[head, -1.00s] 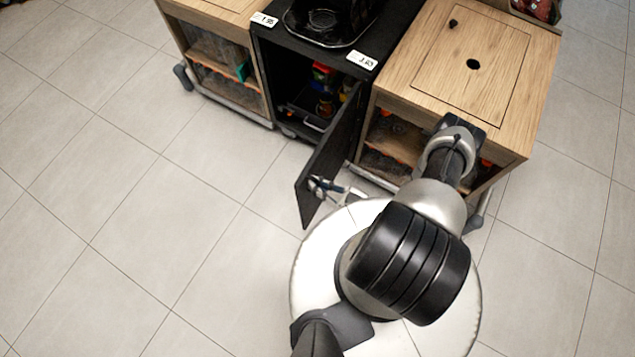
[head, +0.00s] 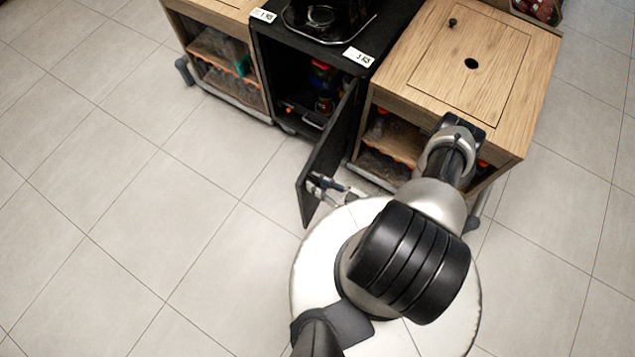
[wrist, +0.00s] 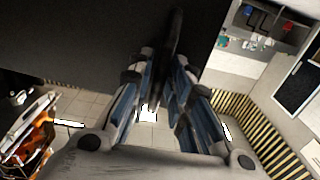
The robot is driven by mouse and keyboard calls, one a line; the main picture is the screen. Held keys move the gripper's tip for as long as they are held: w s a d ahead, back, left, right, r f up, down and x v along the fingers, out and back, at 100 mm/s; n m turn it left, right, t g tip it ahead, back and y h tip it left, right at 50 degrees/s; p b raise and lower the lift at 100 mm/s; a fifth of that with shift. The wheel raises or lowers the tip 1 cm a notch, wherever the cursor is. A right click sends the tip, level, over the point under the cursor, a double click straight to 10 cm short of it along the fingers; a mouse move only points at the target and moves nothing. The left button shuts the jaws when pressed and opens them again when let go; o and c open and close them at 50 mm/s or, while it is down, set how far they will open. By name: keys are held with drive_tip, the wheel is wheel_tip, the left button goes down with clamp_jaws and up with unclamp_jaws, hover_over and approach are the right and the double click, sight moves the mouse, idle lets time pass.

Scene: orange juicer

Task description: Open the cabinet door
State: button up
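The black cabinet (head: 262,75) stands between two wooden units, and its black door (head: 328,155) is swung well outward, hinged on the right, with the inside visible. My gripper (head: 318,187) is low at the door's free edge, on its right-hand face. In the wrist view my gripper (wrist: 168,72) has its fingers on either side of a dark upright bar, apparently the door handle (wrist: 174,42), and looks shut on it. The dark door (wrist: 80,40) fills the upper left there. The fingertips' exact contact is hard to see.
Wooden units stand left (head: 222,60) and right (head: 460,75) of the cabinet. A black machine (head: 328,20) sits on top. Bottles and small items (head: 322,95) are inside. Tiled floor (head: 150,220) is clear on the left of the door.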

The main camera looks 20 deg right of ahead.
drive_tip(key=shift+d, duration=0.1)
drive_tip(key=shift+s+d, duration=0.15)
drive_tip(key=v, duration=1.1)
drive_tip(key=shift+s, duration=0.25)
drive_tip(key=shift+d, duration=0.1)
